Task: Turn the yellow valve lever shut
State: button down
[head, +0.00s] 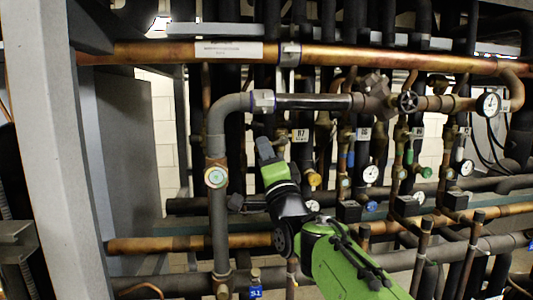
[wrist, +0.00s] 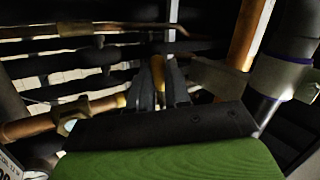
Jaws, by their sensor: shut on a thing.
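My gripper (head: 264,146) reaches up and away into the pipework in the head view, left of the rack's middle. In the wrist view its dark fingers (wrist: 164,80) are closed around a narrow yellow piece, the yellow valve lever (wrist: 157,66). Only a short length of the lever shows between the fingertips. In the head view I cannot make out the lever; my gripper and the pipes hide that spot. The valve body is not clear in either view, so I cannot tell the lever's angle to its pipe.
A copper pipe (head: 400,60) crosses above. A yellow knob (head: 314,179), a blue knob (head: 371,206) and a green knob (head: 425,172) sit to the right. A grey post (head: 50,130) stands at left.

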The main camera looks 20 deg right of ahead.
jog(key=shift+m, duration=0.3)
jog(key=c, duration=1.1)
grip_release()
jog(key=b+v, duration=0.7)
jog(key=v, duration=0.8)
jog(key=shift+s+a+f, duration=0.15)
jog(key=shift+s+f, duration=0.05)
jog(key=shift+s, duration=0.15)
